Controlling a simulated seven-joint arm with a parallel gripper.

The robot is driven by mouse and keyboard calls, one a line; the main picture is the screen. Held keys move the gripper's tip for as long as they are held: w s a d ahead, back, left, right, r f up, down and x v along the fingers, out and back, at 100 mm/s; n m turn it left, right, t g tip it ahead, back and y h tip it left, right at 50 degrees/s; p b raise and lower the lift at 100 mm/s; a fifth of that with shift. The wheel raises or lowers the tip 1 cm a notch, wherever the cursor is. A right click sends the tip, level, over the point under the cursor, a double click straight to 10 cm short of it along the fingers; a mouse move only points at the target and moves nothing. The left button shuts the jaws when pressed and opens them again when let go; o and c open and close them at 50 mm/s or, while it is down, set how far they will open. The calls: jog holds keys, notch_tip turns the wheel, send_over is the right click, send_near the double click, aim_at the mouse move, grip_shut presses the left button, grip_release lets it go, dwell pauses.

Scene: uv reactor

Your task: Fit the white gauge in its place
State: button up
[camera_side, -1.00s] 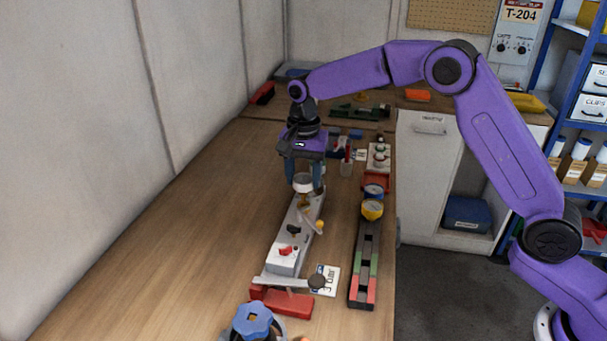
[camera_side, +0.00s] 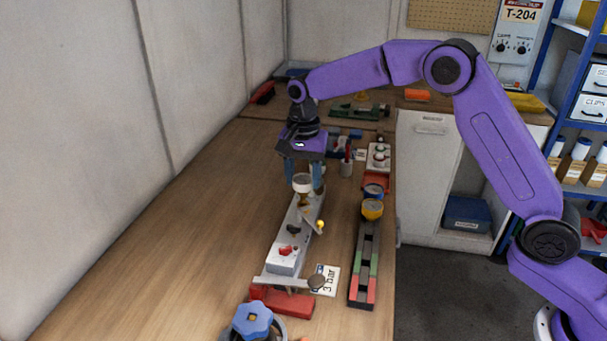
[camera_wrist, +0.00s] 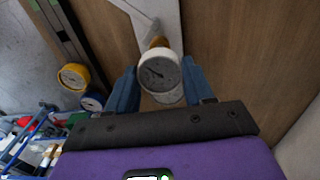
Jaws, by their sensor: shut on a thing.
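The white gauge (camera_wrist: 160,74) has a round pale dial and sits between the two blue fingers of my gripper (camera_wrist: 157,88) in the wrist view. My gripper (camera_side: 304,181) is shut on it. In the side view the white gauge (camera_side: 302,182) is over the far end of the grey-white reactor block (camera_side: 284,262). A brass fitting (camera_side: 305,200) shows just below the gauge. I cannot tell whether the gauge is seated in it or only touching. The block also carries a red knob, a dark knob and a small yellow ball.
A rack (camera_side: 363,265) to the right holds a yellow gauge (camera_side: 372,209) and a blue gauge (camera_side: 373,191). A "3 bar" card (camera_side: 326,280), red clamp (camera_side: 282,301) and blue handwheel (camera_side: 252,321) are near the front. The left of the table is clear.

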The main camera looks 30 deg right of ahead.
aim_at(303, 179)
jog(key=shift+f, duration=1.5)
jog(key=o, duration=1.1)
jog(key=shift+c, duration=0.2)
notch_tip(303, 179, up, 17)
jog(key=shift+r, duration=0.15)
jog(key=s+a+n, duration=0.1)
jog(key=s+n, duration=0.5)
jog(key=s, duration=0.3)
jog(key=s+d+f+n, duration=0.3)
jog(key=s+d+n, duration=0.1)
jog(key=s, duration=0.6)
jog(key=s+d+f+n, duration=0.4)
jog(key=s+d+n, duration=0.1)
jog(key=s, duration=0.5)
jog(key=s+d+f+n, duration=0.4)
jog(key=s+d+n, duration=0.1)
jog(key=s, duration=0.5)
jog(key=shift+s+n, duration=0.25)
jog(key=shift+n, duration=0.55)
